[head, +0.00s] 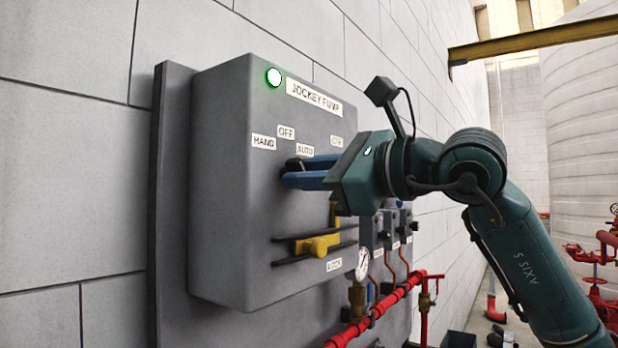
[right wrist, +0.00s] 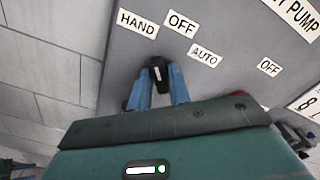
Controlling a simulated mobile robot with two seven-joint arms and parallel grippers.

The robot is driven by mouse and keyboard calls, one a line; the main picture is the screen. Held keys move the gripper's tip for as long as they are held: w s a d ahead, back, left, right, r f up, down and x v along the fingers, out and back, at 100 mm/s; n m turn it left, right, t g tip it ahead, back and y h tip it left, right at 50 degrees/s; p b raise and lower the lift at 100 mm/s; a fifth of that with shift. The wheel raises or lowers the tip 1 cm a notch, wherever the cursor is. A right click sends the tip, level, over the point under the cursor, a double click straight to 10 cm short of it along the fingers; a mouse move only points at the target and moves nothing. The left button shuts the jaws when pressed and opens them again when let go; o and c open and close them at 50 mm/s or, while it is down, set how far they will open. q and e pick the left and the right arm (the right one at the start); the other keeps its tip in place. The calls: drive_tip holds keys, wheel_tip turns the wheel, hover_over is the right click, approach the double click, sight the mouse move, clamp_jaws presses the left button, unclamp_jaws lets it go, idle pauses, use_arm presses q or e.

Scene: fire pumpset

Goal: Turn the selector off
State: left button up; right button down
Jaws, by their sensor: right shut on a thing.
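The grey jockey pump box (head: 225,190) is fixed to a dark panel on the wall. HAND, OFF and AUTO labels stand on its front face above the selector. The black selector knob (right wrist: 159,76) shows in the right wrist view, with a white mark on it, below the HAND, OFF and AUTO labels. My right gripper (head: 288,173) is shut on the selector, its blue fingers (right wrist: 141,92) on either side of the knob. In the head view the fingers mostly hide the knob.
A yellow handle (head: 318,244) sits lower on the box, below my right gripper. A green lamp (head: 273,77) is lit at the top. A gauge (head: 362,264) and red pipes (head: 375,312) stand to the lower right. A yellow beam (head: 535,40) crosses the upper right.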

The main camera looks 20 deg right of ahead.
use_arm(q)
drive_tip(key=f+b, duration=0.2)
drive_tip(key=b, duration=0.1)
drive_tip(key=shift+n, duration=0.3)
use_arm(e)
drive_tip(key=m, duration=0.7)
use_arm(q)
drive_tip(key=shift+d, duration=0.1)
use_arm(e)
drive_tip(key=c, duration=1.4)
unclamp_jaws()
drive_tip(key=shift+c, duration=0.2)
use_arm(q)
drive_tip(key=shift+f+n+h+b, duration=0.3)
drive_tip(key=shift+f+b, duration=0.25)
drive_tip(key=shift+b, duration=0.6)
use_arm(e)
drive_tip(key=v, duration=1.3)
